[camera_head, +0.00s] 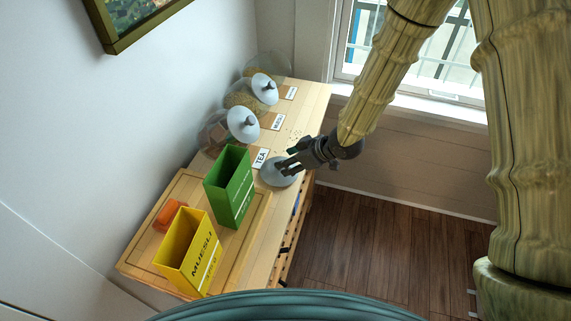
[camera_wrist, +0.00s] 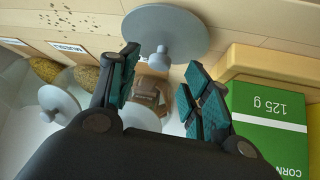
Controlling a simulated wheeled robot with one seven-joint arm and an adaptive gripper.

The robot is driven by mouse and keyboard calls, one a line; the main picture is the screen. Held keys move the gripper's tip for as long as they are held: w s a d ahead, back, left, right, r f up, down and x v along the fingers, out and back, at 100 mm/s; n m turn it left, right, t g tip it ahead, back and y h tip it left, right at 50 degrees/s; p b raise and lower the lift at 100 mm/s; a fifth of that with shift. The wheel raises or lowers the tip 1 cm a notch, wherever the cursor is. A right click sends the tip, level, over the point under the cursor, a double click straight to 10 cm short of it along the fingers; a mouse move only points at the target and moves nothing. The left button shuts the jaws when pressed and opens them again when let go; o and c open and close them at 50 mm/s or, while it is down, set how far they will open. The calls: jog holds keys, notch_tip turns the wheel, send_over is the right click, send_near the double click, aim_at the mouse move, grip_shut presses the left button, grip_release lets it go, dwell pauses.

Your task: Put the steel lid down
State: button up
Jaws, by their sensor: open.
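The steel lid (camera_head: 270,179) is a grey disc with a knob. It lies flat on the wooden table top, next to the TEA label. In the wrist view the lid (camera_wrist: 190,32) is at the top centre, its knob pointing toward me. My gripper (camera_head: 284,167) is right over the lid, partly covering it in the head view. In the wrist view my gripper (camera_wrist: 160,68) is open, with its fingers on either side of the knob and a visible gap to each. Nothing is held.
Glass jars stand along the wall, with two similar lids (camera_head: 243,125) (camera_head: 264,89) over them. Crumbs lie behind the lid.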

jog(key=b+v, duration=0.1)
jog(key=v, duration=0.7)
jog(key=shift+r+b, duration=0.2)
jog(key=shift+b, duration=0.15)
jog(key=shift+s+d+f, duration=0.1)
jog(key=shift+s+d, duration=0.05)
jog(key=shift+s, duration=0.05)
jog(key=s+d+f+m+h, duration=0.1)
jog(key=s+f+m, duration=0.1)
jog(key=s+f, duration=0.3)
jog(key=s+d+f+m, duration=0.2)
jog(key=s+f, duration=0.1)
jog(key=f, duration=0.5)
jog(key=s+d+f+m+g+h, duration=0.1)
jog(key=s+d+f, duration=0.3)
jog(key=s, duration=0.4)
jog(key=s+d+f+m+g+h, duration=0.2)
jog(key=s+d+f+m+h, duration=0.1)
jog(key=s+f, duration=0.4)
jog(key=s+d+f+m+g+h, duration=0.1)
jog(key=s+d+f, duration=0.4)
jog(key=s, duration=0.6)
jog(key=f+m+h, duration=0.1)
jog(key=m, duration=0.1)
jog(key=shift+m+g, duration=0.3)
jog(key=shift+m, duration=0.1)
jog(key=shift+w, duration=0.1)
notch_tip(320, 180, down, 6)
jog(key=b, duration=0.6)
jog(key=shift+f, duration=0.2)
